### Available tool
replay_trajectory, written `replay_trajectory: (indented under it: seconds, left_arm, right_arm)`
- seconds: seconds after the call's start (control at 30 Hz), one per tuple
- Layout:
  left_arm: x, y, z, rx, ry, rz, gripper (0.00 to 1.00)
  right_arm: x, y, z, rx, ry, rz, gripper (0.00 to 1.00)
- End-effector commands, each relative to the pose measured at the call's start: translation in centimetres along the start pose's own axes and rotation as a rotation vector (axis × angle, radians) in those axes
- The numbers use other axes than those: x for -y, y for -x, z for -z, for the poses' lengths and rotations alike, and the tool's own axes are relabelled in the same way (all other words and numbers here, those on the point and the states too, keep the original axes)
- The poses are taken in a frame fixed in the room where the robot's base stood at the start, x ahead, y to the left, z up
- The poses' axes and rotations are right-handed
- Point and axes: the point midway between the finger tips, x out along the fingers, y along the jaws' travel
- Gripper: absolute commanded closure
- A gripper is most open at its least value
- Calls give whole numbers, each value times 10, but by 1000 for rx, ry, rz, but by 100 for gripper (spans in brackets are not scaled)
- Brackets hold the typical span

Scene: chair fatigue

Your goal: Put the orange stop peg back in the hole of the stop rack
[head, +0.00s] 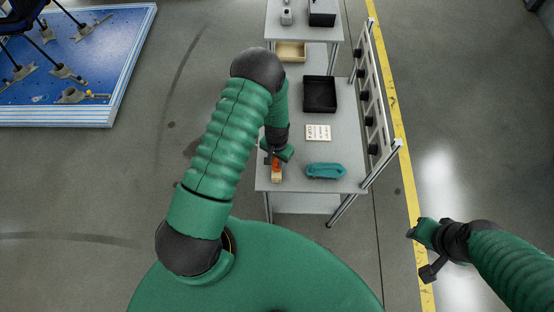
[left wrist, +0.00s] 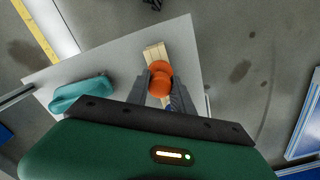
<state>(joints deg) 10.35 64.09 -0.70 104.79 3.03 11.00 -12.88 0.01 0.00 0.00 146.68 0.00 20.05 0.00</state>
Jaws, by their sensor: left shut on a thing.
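The orange stop peg (left wrist: 159,78) is between the fingers of my left gripper (left wrist: 160,92), which is shut on it. Its round orange head faces the wrist camera. The peg also shows as a small orange spot in the head view (head: 276,164). A pale wooden block, seemingly the stop rack (left wrist: 154,52), lies under and beyond the peg; its end shows in the head view (head: 276,178) near the table's front left corner. The hole is hidden, and I cannot tell whether the peg is in it or above it. My right gripper (head: 418,253) is open and empty, right of the table.
A rail with black knobs (head: 375,92) runs along the right edge.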

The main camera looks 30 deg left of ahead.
Motion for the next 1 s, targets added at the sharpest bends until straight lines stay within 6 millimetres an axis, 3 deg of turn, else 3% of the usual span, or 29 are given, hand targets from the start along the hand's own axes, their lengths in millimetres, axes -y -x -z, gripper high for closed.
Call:
replay_trajectory:
  seconds: [0.57, 0.6, 0.7, 0.77, 1.0]
  left_arm:
    - [0, -16, 0, 0, 0, 0, 100]
    - [0, -15, 0, 0, 0, 0, 68]
    - [0, -14, 0, 0, 0, 0, 55]
    - [0, -14, 0, 0, 0, 0, 48]
    - [0, -14, 0, 0, 0, 0, 47]
  right_arm:
    - [0, -13, -3, 0, 0, 0, 64]
    - [0, -12, -3, 0, 0, 0, 64]
    - [0, -11, -3, 0, 0, 0, 64]
    - [0, -11, -3, 0, 0, 0, 64]
    - [0, -11, -3, 0, 0, 0, 64]
